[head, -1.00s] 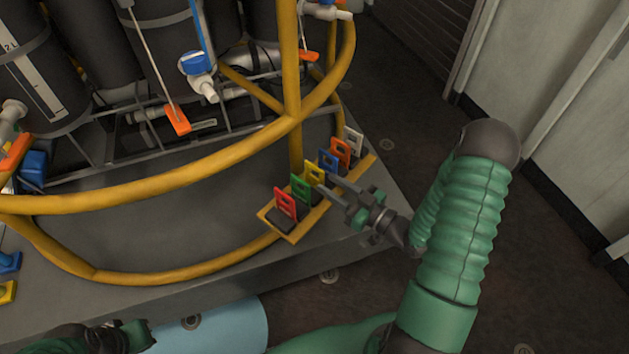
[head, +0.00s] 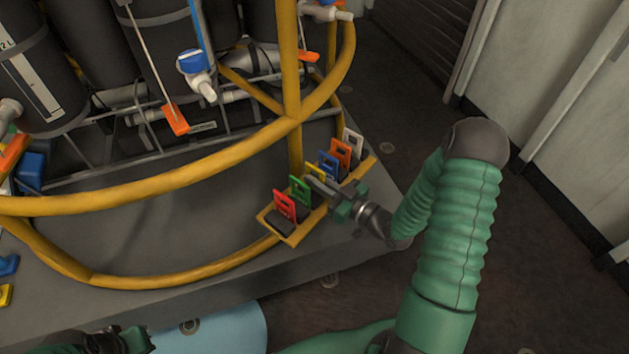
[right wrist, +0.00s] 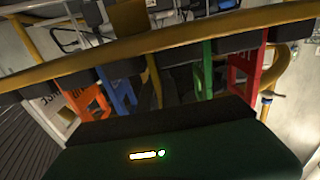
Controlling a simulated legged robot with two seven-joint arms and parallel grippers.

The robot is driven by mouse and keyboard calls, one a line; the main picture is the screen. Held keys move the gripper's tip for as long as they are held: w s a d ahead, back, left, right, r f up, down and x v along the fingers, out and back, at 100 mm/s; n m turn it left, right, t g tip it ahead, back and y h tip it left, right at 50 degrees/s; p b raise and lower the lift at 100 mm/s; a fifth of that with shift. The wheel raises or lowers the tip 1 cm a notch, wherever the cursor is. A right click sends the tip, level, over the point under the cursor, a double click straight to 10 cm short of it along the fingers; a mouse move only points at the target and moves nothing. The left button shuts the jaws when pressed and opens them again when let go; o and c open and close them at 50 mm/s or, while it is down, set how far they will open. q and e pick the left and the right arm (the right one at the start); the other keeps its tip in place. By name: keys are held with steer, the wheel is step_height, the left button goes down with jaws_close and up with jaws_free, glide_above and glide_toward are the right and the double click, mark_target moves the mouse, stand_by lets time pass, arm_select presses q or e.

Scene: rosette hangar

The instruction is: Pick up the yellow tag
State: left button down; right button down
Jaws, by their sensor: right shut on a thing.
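The yellow tag (head: 317,170) stands in the yellow-edged rack between the green tag (head: 300,190) and the blue tag (head: 328,164). Only its upper part shows in the head view. My right gripper (head: 318,185) reaches in from the right and is shut on the yellow tag, which still sits in the row.
The rack (head: 292,239) also holds a red tag (head: 285,205), an orange tag (head: 341,152) and a white tag (head: 354,143). A yellow tubular frame (head: 170,187) with dark cylinders (head: 107,55) stands just behind. Open floor lies right of the platform.

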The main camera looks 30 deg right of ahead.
mark_target(316, 169)
step_height(316, 169, up, 9)
steer(key=p, duration=0.4)
steer(key=shift+r, duration=0.6)
steer(key=shift+f, duration=0.1)
